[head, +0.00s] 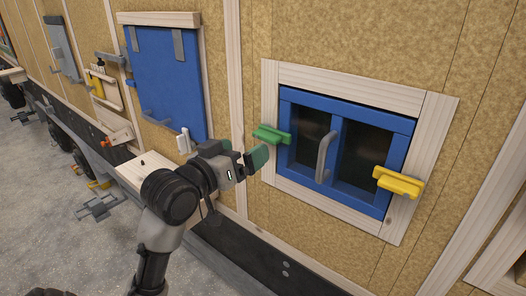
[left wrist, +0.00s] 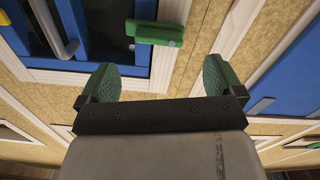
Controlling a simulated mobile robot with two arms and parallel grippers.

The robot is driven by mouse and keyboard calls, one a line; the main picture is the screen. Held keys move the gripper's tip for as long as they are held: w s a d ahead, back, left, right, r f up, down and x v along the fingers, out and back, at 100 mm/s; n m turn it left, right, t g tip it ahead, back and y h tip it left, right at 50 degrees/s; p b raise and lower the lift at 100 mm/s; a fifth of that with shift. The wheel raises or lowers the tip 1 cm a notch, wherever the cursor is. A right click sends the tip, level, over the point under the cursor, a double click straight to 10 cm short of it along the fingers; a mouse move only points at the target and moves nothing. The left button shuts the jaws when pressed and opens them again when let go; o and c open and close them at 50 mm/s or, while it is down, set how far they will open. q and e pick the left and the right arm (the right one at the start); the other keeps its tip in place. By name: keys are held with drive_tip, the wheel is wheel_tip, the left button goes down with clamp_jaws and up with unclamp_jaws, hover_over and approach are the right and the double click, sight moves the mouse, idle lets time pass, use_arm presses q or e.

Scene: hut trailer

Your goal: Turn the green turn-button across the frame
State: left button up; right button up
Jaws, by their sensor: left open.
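The green turn-button (head: 271,135) sits on the left side of the wooden window frame (head: 269,90). It lies roughly level, with one end reaching over the edge of the blue window (head: 373,124). My left gripper (head: 243,156) is open and empty, a little below and left of the turn-button, apart from it. In the left wrist view the turn-button (left wrist: 155,33) is ahead, above the gap between the two green-padded fingers (left wrist: 160,82). My right gripper does not show.
A yellow turn-button (head: 398,183) sits on the frame's right side. A grey handle (head: 324,158) stands out from the window. A blue hatch (head: 167,80) with a white latch (head: 184,141) is to the left. A wooden ledge (head: 140,172) juts out below it.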

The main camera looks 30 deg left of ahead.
sight(263, 139)
use_arm(q)
drive_tip(key=w, duration=0.2)
drive_tip(key=w+p, duration=0.1)
drive_tip(key=w, duration=0.4)
drive_tip(key=shift+d+r+p, duration=0.1)
drive_tip(key=shift+d+p, duration=0.2)
drive_tip(key=c, duration=0.9)
drive_tip(key=shift+f+m, duration=0.25)
drive_tip(key=shift+m, duration=1.25)
